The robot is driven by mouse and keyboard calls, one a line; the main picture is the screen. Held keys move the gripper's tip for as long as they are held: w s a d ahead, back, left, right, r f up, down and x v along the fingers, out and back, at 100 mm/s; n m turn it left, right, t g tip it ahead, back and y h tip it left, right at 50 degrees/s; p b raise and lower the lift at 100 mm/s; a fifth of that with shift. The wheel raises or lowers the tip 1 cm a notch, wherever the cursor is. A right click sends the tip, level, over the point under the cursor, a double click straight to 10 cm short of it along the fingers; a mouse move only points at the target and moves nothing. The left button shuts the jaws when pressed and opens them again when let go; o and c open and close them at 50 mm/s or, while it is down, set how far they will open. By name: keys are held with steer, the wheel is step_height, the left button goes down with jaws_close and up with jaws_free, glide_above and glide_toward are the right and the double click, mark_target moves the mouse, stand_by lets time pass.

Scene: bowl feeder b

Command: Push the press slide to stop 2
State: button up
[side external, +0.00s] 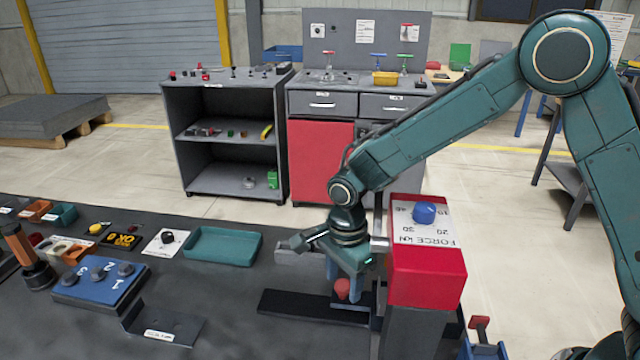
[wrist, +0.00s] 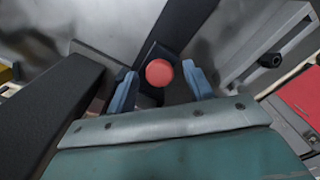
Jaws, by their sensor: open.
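The press (side external: 428,272) is a red block with a force dial and a blue knob on top. Below its left side a dark flat track (side external: 300,306) runs left along the bench. The slide's red round knob (side external: 342,288) stands at the track's right part, close to the press. My gripper (side external: 350,294) points down there with its fingers around the knob. In the wrist view the red knob (wrist: 158,72) lies between the two blue fingertips of my open gripper (wrist: 160,84), with gaps visible on both sides. I cannot read any stop marks; the slide is partly hidden by my fingers.
A teal tray (side external: 223,246) and a blue panel with several knobs (side external: 100,281) lie left on the bench. A dark labelled plate (side external: 166,328) is near the front. The bench between the tray and the track is mostly clear. A red-handled part (side external: 480,335) stands right of the press.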

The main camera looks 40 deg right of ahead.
steer(key=shift+w+a, duration=0.1)
steer(key=shift+w+a, duration=0.55)
steer(key=shift+a, duration=0.05)
step_height(320, 180, up, 30)
steer(key=w+a, duration=0.2)
steer(key=shift+w, duration=0.15)
stand_by(0.7)
stand_by(0.3)
steer(key=s+d+r+n+t, duration=0.1)
steer(key=s+d+n+t, duration=0.2)
steer(key=s+d+n, duration=0.8)
steer(key=s+d+f+n+t, duration=0.1)
steer(key=s+d+f+n, duration=0.2)
steer(key=s, duration=0.5)
steer(key=s+d+f+n+t, duration=0.1)
steer(key=s+d+f+n, duration=0.3)
steer(key=s, duration=0.4)
step_height(320, 180, down, 3)
steer(key=shift+d+r+t, duration=0.2)
steer(key=shift+d+t, duration=0.1)
steer(key=shift+d, duration=0.35)
